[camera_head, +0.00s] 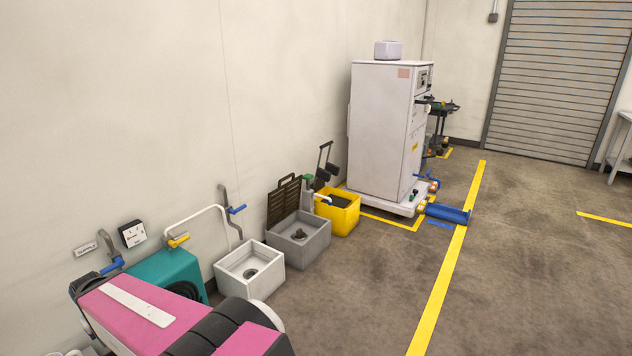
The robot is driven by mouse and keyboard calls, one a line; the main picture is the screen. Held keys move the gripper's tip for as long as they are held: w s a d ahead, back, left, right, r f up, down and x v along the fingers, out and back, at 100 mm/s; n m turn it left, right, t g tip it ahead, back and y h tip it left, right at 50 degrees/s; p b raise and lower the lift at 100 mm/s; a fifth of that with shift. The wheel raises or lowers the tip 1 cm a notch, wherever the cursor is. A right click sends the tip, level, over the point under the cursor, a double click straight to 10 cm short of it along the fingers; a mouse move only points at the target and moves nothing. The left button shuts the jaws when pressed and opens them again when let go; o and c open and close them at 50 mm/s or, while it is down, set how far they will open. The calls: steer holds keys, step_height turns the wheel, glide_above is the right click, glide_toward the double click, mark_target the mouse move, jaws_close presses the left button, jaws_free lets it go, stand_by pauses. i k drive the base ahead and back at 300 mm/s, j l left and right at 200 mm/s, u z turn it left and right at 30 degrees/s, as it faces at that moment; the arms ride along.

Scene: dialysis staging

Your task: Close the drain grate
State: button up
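The dark brown drain grate (284,201) stands raised, nearly upright and a little tilted, at the back edge of a grey square floor basin (311,250) near the wall. It has slots and a handle-like loop at its top. The basin's top is uncovered, and a dark drain fitting (299,234) shows inside it. My gripper is not in view.
A white basin (262,286) stands left of the grey one, and a yellow bucket (345,222) stands right of it. A teal unit (170,272) is farther left. A tall white cabinet (384,135) stands beyond the bucket. The floor (372,285) in front is clear.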

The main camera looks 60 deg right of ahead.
mark_target(271, 223)
steer(key=l+z, duration=0.15)
steer(key=z, duration=0.2)
steer(key=k+l+z, duration=0.1)
steer(key=z, duration=0.25)
steer(key=l+z, duration=0.2)
steer(key=z, duration=0.15)
steer(key=j+z, duration=0.4)
steer(key=z, duration=0.25)
steer(key=i+z, duration=0.2)
steer(key=i+l+u, duration=0.1)
steer(key=i+l, duration=0.5)
steer(key=i+l+u, duration=0.15)
steer(key=i+l, duration=0.4)
steer(key=i+l+u, duration=0.1)
steer(key=i+l, duration=0.45)
steer(key=l, duration=0.2)
